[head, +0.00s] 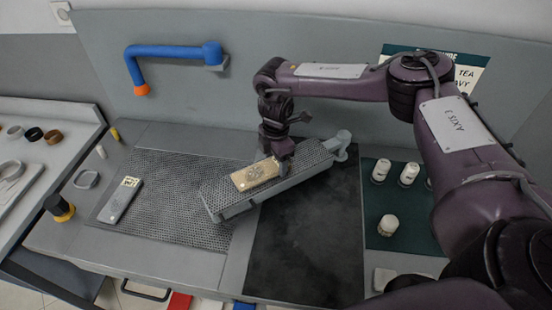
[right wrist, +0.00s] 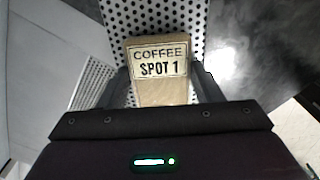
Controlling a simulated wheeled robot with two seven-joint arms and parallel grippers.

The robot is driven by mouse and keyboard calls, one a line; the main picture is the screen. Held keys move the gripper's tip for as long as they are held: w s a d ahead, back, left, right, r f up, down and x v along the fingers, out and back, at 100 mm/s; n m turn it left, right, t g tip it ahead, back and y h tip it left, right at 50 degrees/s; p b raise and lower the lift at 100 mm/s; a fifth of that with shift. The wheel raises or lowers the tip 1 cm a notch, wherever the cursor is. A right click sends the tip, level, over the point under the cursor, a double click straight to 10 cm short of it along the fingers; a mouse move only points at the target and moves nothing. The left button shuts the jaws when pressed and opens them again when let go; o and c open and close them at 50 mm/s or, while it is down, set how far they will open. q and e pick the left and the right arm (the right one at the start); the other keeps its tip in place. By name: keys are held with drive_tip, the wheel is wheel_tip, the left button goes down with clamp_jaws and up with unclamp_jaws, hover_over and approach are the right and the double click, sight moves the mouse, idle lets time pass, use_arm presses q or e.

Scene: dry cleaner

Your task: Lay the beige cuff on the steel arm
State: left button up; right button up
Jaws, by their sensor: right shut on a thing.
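The beige cuff (head: 255,174) is a flat tan piece with a dark printed mark. In the right wrist view the cuff (right wrist: 160,92) carries a label reading "COFFEE SPOT 1". The steel arm's dotted top (right wrist: 160,18) also shows beyond the cuff. My left gripper is not in view.
A grey tool with a label (head: 120,200) lies on the mesh panel (head: 180,215) at left. White bottles (head: 388,225) stand on a green mat (head: 400,240) at right. A blue pipe (head: 172,52) is on the back wall. A dark plate (head: 305,250) in front is clear.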

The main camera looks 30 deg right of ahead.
drive_tip(key=shift+f, duration=0.1)
drive_tip(key=o, duration=1)
drive_tip(key=shift+c, duration=0.2)
drive_tip(key=shift+r, duration=0.2)
wheel_tip(320, 180, up, 4)
drive_tip(key=shift+w+f+b, duration=0.1)
drive_tip(key=shift+b, duration=1.1)
wheel_tip(320, 180, up, 8)
